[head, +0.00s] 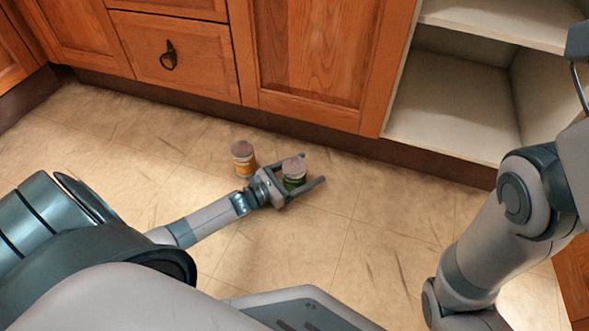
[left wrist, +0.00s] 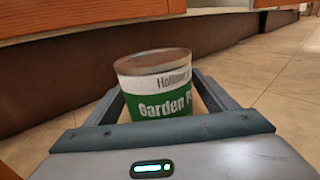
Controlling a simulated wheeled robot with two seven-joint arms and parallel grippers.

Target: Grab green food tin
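The green food tin (head: 294,173) stands upright on the tiled floor in front of the wooden cabinets. It has a brown top and a white and green label reading "Garden", and it also shows in the left wrist view (left wrist: 158,88). My left gripper (head: 313,168) is low at the floor, with its two fingers apart on either side of the tin. The tin sits between the fingers, and I see no clear grip on it. In the left wrist view the gripper's body hides the tin's base. My right gripper is not in view.
An orange tin (head: 243,159) with a similar brown top stands on the floor just left of my left gripper. Wooden cabinet fronts (head: 310,60) rise behind the tins, with an open shelf unit (head: 455,105) at the right. The floor (head: 330,245) nearer me is clear.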

